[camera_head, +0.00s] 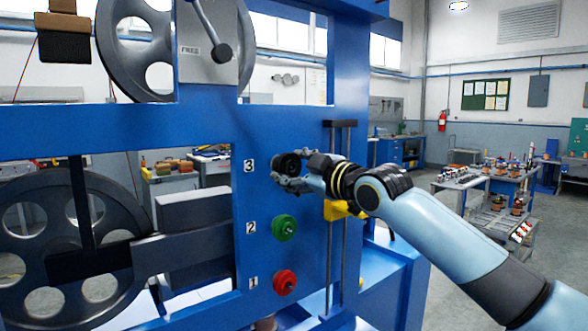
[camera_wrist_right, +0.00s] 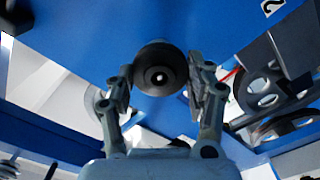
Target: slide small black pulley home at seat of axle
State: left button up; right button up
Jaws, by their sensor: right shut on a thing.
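The small black pulley (camera_head: 286,165) is at the blue panel (camera_head: 215,140), beside the label 3. My right gripper (camera_head: 292,172) is shut on it from the right. In the right wrist view the pulley (camera_wrist_right: 161,68) shows face-on between the two fingers (camera_wrist_right: 160,95), with a small bright spot in its dark centre. The axle and its seat behind the pulley are hidden, and I cannot tell whether the pulley touches the panel. My left gripper is not in view.
A green pulley (camera_head: 285,228) sits by label 2 and a red pulley (camera_head: 285,282) by label 1, below my gripper. Vertical grey rods with a yellow block (camera_head: 338,210) stand close by at the right. Large grey wheels (camera_head: 60,245) are at the left.

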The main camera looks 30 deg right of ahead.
jog(key=shift+w, duration=0.2)
dwell(0.3)
jog(key=shift+w+a+b, duration=0.1)
jog(key=shift+w+b, duration=0.5)
jog(key=shift+w, duration=0.1)
jog(key=o, duration=1.3)
jog(key=shift+s, duration=0.1)
jog(key=shift+s+d, duration=0.15)
jog(key=shift+s, duration=1.8)
jog(key=shift+s+d, duration=0.2)
jog(key=shift+s, duration=1.8)
jog(key=shift+s+d, duration=0.15)
jog(key=shift+s, duration=1.8)
